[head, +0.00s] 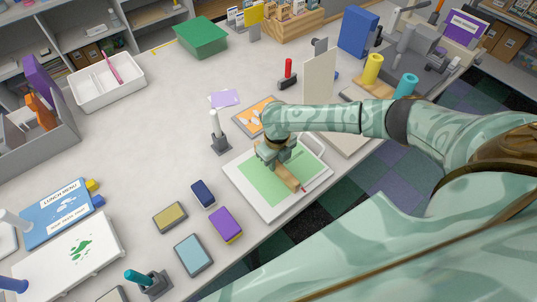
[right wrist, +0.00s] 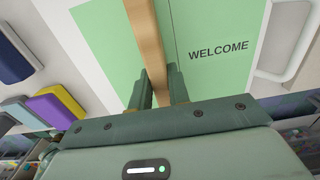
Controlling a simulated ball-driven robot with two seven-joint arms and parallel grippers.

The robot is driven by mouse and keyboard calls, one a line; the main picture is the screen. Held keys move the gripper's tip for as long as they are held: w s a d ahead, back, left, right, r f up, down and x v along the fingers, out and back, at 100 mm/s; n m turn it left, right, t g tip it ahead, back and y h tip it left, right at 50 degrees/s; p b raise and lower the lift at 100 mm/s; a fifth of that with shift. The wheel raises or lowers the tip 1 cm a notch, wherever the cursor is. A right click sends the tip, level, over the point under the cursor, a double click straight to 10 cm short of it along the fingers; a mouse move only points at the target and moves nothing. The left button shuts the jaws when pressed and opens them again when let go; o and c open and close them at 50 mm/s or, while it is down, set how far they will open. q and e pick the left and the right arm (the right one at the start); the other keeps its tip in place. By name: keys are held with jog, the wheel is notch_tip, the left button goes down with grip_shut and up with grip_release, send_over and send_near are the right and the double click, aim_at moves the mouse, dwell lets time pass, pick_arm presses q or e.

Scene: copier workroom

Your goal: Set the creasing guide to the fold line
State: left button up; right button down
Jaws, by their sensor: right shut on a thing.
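A long wooden bar, which looks like the creasing guide (head: 287,179), lies across a green sheet (head: 253,182) on a white board (head: 236,186) near the table's front edge. My right gripper (head: 273,156) is shut on the bar, one finger on each side. The right wrist view shows the bar (right wrist: 148,38) between the fingers of the right gripper (right wrist: 160,90). The green sheet (right wrist: 222,22) carries the word WELCOME right of the bar. A thin line, perhaps the fold line, seems to run close to the bar's right side. My left gripper is out of view.
A dark stand with a white handle (head: 217,140) is left of the board's far corner. An orange picture card (head: 251,118) lies behind the board. Several coloured pads, one purple (head: 226,224), lie to its left. A tall cream panel (head: 318,77) stands behind my arm.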

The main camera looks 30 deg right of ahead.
jog(key=shift+w, duration=0.1)
jog(key=c, duration=1.3)
grip_release()
jog(key=shift+r, duration=0.15)
notch_tip(320, 180, up, 16)
jog(key=p, duration=0.3)
